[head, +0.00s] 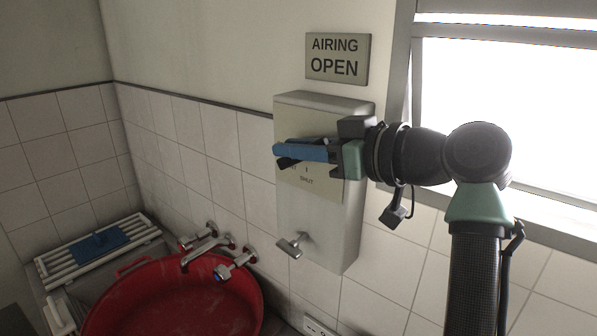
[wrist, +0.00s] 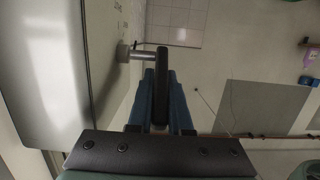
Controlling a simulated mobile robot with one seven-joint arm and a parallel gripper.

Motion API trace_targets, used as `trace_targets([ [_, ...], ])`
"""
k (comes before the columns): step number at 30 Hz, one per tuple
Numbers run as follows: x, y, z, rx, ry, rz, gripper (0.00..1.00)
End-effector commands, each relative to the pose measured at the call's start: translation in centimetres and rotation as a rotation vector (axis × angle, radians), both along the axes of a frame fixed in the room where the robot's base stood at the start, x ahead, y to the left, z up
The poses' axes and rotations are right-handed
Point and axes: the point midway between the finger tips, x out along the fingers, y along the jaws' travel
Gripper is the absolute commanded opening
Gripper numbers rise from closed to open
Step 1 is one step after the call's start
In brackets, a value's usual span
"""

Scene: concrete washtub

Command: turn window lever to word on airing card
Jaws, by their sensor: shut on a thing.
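The airing card (head: 338,58) on the wall reads "AIRING OPEN". Below it is a pale wall box (head: 335,225) with a cream plate (head: 318,194). The word "SHUT" shows low on the plate; any other words are hidden by my gripper (head: 282,154). In the wrist view the window lever (wrist: 161,62) is a dark bar on a short metal shaft from the box. It lies between my blue fingers, along their length, and my gripper is shut on it. In the head view my fingers point left, about level, and hide most of the lever.
A small metal T-handle (head: 292,245) sticks out lower on the box. Taps (head: 207,243) and a red tub (head: 172,300) are at lower left, beside a white slatted rack (head: 60,268) with a blue cloth (head: 99,242). The bright window (head: 510,110) is behind my arm.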

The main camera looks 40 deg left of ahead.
Motion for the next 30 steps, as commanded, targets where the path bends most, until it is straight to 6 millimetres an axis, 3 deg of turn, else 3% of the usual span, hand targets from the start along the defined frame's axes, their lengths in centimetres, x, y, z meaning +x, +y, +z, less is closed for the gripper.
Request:
trace_targets([
  [1,0.0,-0.1,-1.3,0.048,0.004,0.001,0.00],
  [15,0.0,-0.9,-2.1,0.428,0.002,0.002,0.00],
  [30,0.0,-1.2,-1.9,0.595,0.002,-0.001,0.00],
])
